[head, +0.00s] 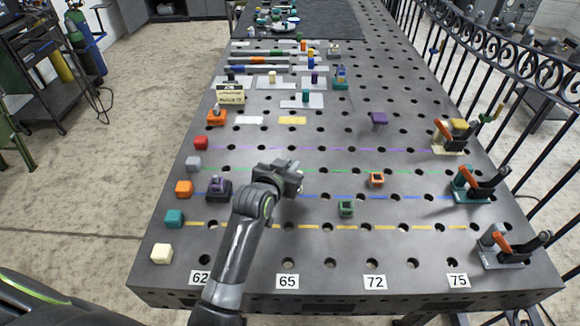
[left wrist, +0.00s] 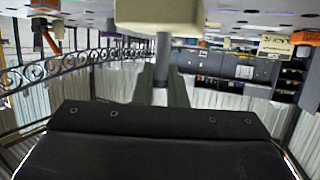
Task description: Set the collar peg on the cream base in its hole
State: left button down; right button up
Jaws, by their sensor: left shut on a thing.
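My left gripper (head: 293,180) is above the middle of the table, near the blue dashed line. In the left wrist view its fingers (left wrist: 163,90) are shut around the grey shaft (left wrist: 162,60) of the collar peg. The peg's cream base (left wrist: 158,12) fills the top of that view, and only part of it shows. My right gripper is not in view.
Cubes line the table's left side, including a cream one (head: 162,254) and a teal one (head: 174,219). Green (head: 347,209), orange (head: 377,180) and purple (head: 379,118) pieces stand to the right. Clamps with orange handles (head: 505,245) line the right edge. The front holes are open.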

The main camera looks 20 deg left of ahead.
pick_arm(q)
jog(key=shift+r, duration=0.1)
jog(key=shift+p, duration=0.35)
jog(key=shift+f, duration=0.35)
dwell(0.4)
jog(key=shift+f, duration=0.35)
jog(key=shift+f+b, duration=0.15)
jog(key=shift+b, duration=0.15)
jog(key=shift+f+b, duration=0.6)
jog(key=shift+f, duration=0.8)
jog(key=c, duration=1.4)
grip_release()
jog(key=shift+s+f, duration=0.1)
jog(key=shift+f, duration=0.05)
